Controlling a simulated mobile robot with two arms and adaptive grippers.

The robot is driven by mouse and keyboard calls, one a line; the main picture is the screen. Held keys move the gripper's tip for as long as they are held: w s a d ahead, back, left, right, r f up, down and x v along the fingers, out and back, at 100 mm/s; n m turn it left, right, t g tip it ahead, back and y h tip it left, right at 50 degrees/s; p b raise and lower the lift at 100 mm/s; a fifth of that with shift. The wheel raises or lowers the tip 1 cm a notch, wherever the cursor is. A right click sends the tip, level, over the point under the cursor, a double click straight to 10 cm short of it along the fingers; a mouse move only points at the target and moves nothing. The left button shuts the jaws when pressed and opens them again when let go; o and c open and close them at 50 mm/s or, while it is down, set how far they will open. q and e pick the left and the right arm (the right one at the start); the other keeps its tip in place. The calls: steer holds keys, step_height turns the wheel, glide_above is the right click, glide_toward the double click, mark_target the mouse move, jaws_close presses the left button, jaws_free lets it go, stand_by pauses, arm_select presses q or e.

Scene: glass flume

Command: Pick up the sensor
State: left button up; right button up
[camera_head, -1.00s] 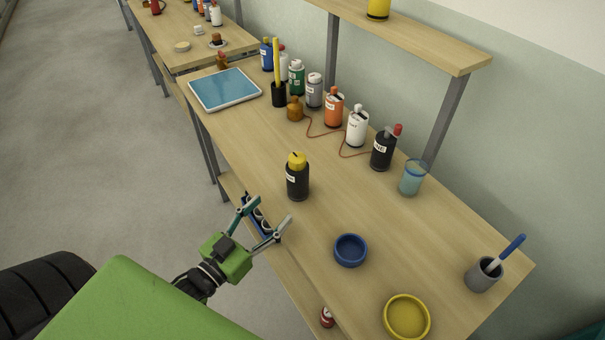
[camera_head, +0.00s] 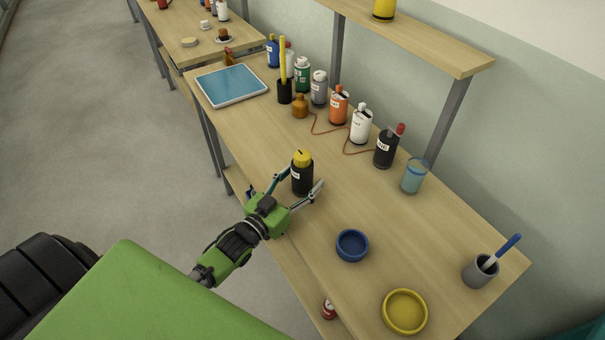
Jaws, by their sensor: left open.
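A black cylinder with a yellow cap and a pale label (camera_head: 302,176) stands upright near the front edge of the wooden bench. It may be the sensor; no readable marking confirms this. My left gripper (camera_head: 304,178) is open, with one finger to the left of the cylinder and the other at its lower right. I cannot tell whether the fingers touch it. My right gripper is not in view.
A row of bottles, including an orange one (camera_head: 339,106) and a white one (camera_head: 360,125), stands behind with a thin cord. A blue bowl (camera_head: 352,246), yellow dish (camera_head: 405,312) and grey cup (camera_head: 480,272) are to the right. A blue tablet (camera_head: 231,84) lies at the left.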

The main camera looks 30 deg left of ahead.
arm_select(q)
steer(key=shift+w, duration=0.2)
steer(key=c, duration=1.3)
